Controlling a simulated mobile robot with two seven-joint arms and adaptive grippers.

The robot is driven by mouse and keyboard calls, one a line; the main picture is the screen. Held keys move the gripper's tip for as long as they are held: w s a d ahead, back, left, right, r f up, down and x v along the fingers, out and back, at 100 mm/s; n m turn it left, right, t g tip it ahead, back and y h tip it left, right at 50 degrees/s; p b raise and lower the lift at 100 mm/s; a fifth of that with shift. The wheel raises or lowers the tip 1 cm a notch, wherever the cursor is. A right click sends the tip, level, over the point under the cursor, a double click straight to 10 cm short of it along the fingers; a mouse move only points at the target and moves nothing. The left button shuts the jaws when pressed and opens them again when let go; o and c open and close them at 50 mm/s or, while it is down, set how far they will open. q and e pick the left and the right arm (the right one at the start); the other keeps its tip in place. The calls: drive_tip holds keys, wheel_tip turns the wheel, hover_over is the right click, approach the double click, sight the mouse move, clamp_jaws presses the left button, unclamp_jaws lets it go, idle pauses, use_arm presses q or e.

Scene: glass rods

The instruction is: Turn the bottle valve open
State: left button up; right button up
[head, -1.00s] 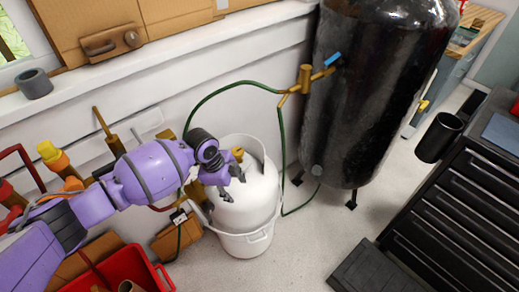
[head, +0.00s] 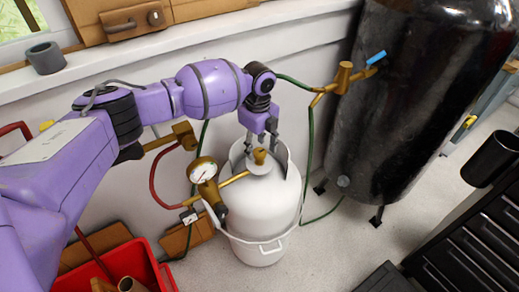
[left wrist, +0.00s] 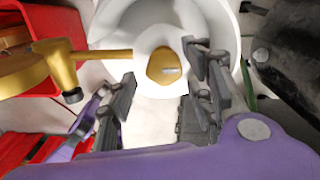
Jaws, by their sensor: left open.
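The white gas bottle (head: 262,205) stands upright on the floor, with a raised collar around its top. Its brass valve knob (head: 260,156) sits at the top centre. It also shows in the left wrist view (left wrist: 164,68). My left gripper (head: 263,145) hangs above the bottle top, fingers down. In the left wrist view its open fingers (left wrist: 160,85) lie to either side of the knob, nearer the camera, with a clear gap between them; I cannot tell whether they touch it. A brass regulator with a round gauge (head: 202,170) joins the valve from the left. My right gripper is not in view.
A large black tank (head: 410,110) stands behind to the right, with a brass fitting (head: 344,78) and green hose. A black drawer cabinet (head: 470,235) is at right. A red bin (head: 120,262) is at lower left. Floor right of the bottle is clear.

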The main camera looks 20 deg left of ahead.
use_arm(q)
drive_tip(key=shift+f, duration=0.75)
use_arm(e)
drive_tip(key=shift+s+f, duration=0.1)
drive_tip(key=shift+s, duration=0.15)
use_arm(q)
drive_tip(key=c, duration=0.8)
drive_tip(key=shift+c, duration=1.4)
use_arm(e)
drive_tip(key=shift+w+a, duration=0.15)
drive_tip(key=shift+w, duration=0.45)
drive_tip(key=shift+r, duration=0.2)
